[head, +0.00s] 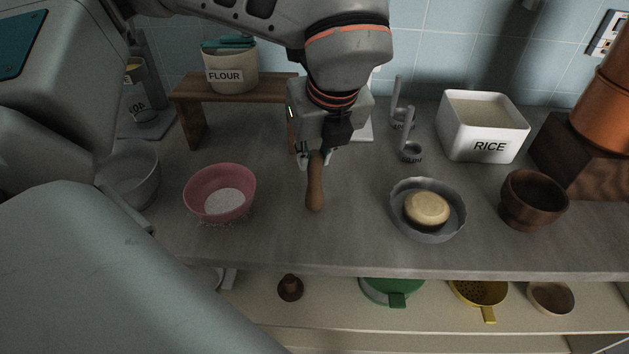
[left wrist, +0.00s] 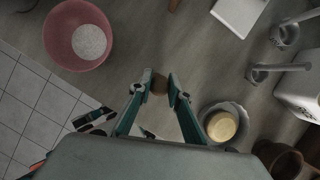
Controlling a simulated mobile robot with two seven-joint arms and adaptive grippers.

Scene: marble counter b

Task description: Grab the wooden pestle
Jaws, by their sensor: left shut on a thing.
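The wooden pestle (head: 315,186) is a brown, club-shaped piece that hangs down from my left gripper (head: 318,156) in the middle of the head view. My left gripper is shut on its upper end, and the thicker end points down toward the counter. I cannot tell whether its lower end touches the counter. In the left wrist view the end of the pestle (left wrist: 159,84) shows between the two fingertips of the left gripper (left wrist: 160,88).
On the grey counter (head: 270,225), a pink bowl (head: 219,190) stands left of the pestle and a metal bowl (head: 452,224) with a round yellowish piece stands right. A flour canister (head: 229,68) stands behind.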

